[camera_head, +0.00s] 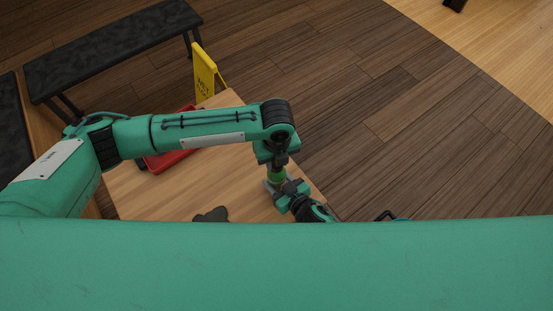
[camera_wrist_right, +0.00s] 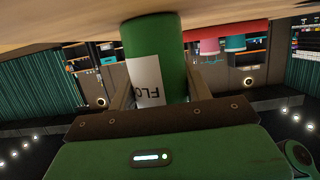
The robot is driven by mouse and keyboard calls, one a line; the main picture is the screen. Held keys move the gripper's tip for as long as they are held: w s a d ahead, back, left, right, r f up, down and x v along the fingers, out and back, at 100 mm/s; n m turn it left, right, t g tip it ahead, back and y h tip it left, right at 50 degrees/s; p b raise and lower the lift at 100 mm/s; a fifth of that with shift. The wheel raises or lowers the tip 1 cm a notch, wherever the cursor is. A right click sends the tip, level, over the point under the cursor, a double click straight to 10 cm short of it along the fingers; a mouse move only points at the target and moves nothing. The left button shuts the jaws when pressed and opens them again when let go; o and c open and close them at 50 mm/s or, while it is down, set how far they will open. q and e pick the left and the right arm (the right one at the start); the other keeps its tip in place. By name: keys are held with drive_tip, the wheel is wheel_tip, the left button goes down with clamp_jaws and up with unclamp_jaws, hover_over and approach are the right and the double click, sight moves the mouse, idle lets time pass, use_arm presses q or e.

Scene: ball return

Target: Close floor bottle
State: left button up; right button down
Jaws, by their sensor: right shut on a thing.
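The floor bottle (camera_wrist_right: 156,60) is green with a white label whose visible letters read "FLO". In the right wrist view it sits between the two fingers of my right gripper (camera_wrist_right: 160,92), which is shut on it. In the head view only a small green part of the bottle (camera_head: 276,174) shows at the table's right edge, with my right gripper (camera_head: 277,187) at its side. My left gripper (camera_head: 276,158) points down right above the bottle. Its fingertips and the bottle's top are too small and covered to tell whether it is open or shut. I cannot make out a cap.
The wooden table (camera_head: 150,200) carries a red tray (camera_head: 168,160), partly behind my left arm, and a dark green object (camera_head: 211,215). A yellow wet floor sign (camera_head: 203,73) and a black bench (camera_head: 110,52) stand behind. The wooden floor to the right is mostly open.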

use_arm(q)
drive_tip(key=m, duration=1.6)
drive_tip(key=shift+m, duration=0.4)
drive_tip(key=m, duration=0.2)
drive_tip(key=d+m, duration=0.1)
drive_tip(key=shift+s+d+r+m, duration=0.1)
drive_tip(key=shift+s+r+m, duration=0.05)
drive_tip(key=shift+s+m, duration=0.15)
drive_tip(key=shift+m, duration=0.3)
drive_tip(key=shift+w+a+m, duration=0.2)
drive_tip(key=shift+a+m, duration=0.1)
drive_tip(key=shift+a, duration=0.15)
drive_tip(key=o, duration=0.9)
drive_tip(key=shift+a+f, duration=0.1)
drive_tip(key=shift+f, duration=0.1)
drive_tip(key=shift+o, duration=0.2)
